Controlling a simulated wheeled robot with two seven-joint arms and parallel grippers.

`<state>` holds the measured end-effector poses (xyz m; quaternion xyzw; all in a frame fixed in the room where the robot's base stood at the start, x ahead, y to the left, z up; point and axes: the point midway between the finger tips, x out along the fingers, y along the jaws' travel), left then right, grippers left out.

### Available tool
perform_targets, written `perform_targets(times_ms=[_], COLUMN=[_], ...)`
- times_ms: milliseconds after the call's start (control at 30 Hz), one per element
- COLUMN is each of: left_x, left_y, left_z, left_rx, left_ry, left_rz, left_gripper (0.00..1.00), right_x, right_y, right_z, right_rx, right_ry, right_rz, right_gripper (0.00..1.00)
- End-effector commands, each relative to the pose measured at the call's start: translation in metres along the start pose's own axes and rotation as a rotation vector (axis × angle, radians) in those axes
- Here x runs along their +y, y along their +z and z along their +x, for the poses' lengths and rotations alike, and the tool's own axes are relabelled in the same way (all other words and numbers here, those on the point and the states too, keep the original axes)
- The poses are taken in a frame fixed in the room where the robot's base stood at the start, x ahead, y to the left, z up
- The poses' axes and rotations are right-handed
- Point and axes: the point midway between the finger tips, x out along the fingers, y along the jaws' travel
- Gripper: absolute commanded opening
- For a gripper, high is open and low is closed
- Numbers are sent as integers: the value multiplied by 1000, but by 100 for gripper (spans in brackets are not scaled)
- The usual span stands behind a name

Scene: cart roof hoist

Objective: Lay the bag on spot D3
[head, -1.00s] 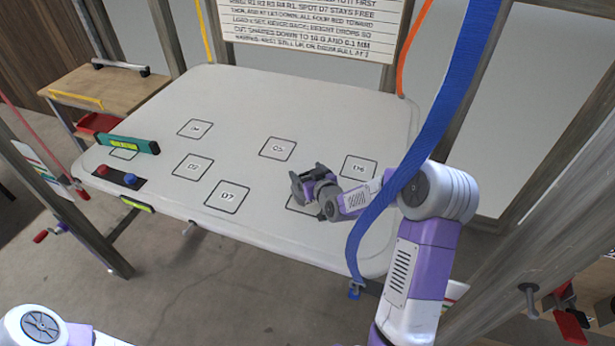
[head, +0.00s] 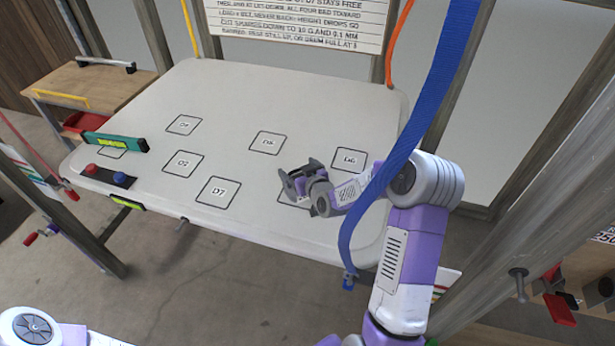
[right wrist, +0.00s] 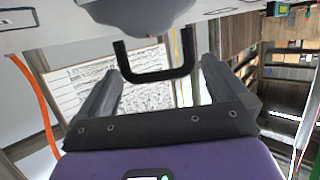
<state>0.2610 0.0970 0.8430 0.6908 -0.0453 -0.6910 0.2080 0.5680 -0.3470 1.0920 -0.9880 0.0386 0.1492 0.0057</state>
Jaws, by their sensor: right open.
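In the right wrist view, a grey bag (right wrist: 150,14) with a stiff black handle (right wrist: 158,75) shows at the top edge. My right gripper (right wrist: 158,85) is open, its two fingers on either side of the handle, apart from it as far as I can see. In the head view, my right gripper (head: 296,180) is low over the front right of the pale board (head: 225,100); the bag cannot be made out clearly there. A marked square (head: 290,200) is partly hidden under the gripper. Its label is hidden, and no D3 label is readable. My left gripper is out of view.
Squares D5 (head: 267,142), D6 (head: 348,159) and D7 (head: 217,192) are bare. A green level (head: 115,141) covers part of another square at left. Red and blue buttons (head: 106,173) sit nearby. A blue strap (head: 436,95) hangs in front of my right arm.

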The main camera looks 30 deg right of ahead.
Motion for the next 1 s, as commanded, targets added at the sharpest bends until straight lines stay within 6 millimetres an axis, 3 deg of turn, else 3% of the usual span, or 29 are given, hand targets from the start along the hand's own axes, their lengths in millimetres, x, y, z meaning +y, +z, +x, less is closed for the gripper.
perform_targets(times_ms=[500, 700, 1000], left_x=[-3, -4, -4], left_y=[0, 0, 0], left_z=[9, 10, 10], left_rx=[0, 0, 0], left_ry=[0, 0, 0], left_rz=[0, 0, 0], left_gripper=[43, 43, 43], right_x=[1, 1, 0], right_y=[0, 0, 0], right_z=[-98, -115, -118], right_rx=[1, 0, 0], right_ry=[3, 2, 1], right_rz=[-1, 0, 0], right_gripper=[100, 100, 100])
